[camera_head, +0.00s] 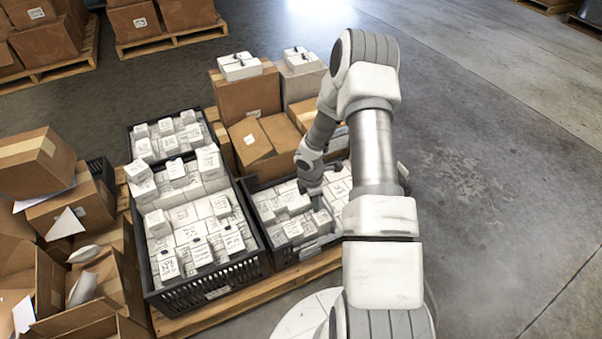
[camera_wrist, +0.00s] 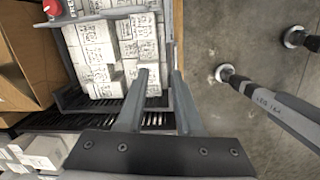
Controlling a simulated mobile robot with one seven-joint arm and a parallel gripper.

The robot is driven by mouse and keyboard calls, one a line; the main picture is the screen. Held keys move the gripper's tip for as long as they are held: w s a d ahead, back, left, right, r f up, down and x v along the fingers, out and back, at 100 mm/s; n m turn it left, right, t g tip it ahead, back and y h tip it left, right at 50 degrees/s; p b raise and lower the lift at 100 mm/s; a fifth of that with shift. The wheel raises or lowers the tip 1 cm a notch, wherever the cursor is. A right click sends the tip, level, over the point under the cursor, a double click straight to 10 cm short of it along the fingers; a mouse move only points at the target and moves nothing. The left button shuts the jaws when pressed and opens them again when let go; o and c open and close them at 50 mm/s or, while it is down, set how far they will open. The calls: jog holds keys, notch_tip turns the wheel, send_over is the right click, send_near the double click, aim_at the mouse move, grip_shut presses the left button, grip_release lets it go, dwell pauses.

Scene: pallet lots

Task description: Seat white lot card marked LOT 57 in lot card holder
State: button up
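My gripper (camera_wrist: 161,72) shows two grey fingers with a gap between them in the wrist view. No card shows between them. The fingers are over the edge of a dark crate (camera_wrist: 170,50) packed with small white boxes; I cannot tell whether they touch it. In the head view my gripper (camera_head: 314,188) is low over the right-hand crate (camera_head: 284,262), partly hidden by my arm. I cannot make out a white card marked LOT 57 or the lot card holder in either view.
A larger black crate (camera_head: 192,297) of white boxes stands at left on a wooden pallet (camera_head: 330,262). Brown cartons (camera_head: 247,97) stand behind. Open cartons (camera_head: 90,290) crowd the far left. The concrete floor (camera_head: 500,190) at right is clear.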

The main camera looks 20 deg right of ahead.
notch_tip(320, 180, up, 30)
jog(key=s+a+m+t+h, duration=0.2)
jog(key=m, duration=0.5)
jog(key=s+a+r+m+t+y, duration=0.1)
jog(key=s+a+r+m, duration=0.3)
jog(key=s, duration=0.6)
jog(key=s+a+r+m+t+y, duration=0.2)
jog(key=s+a+r+m, duration=0.3)
jog(key=s+a+r, duration=0.3)
jog(key=v, duration=0.4)
jog(key=shift+a, duration=0.3)
jog(key=shift+s, duration=0.1)
notch_tip(320, 180, up, 24)
jog(key=p, duration=2.4)
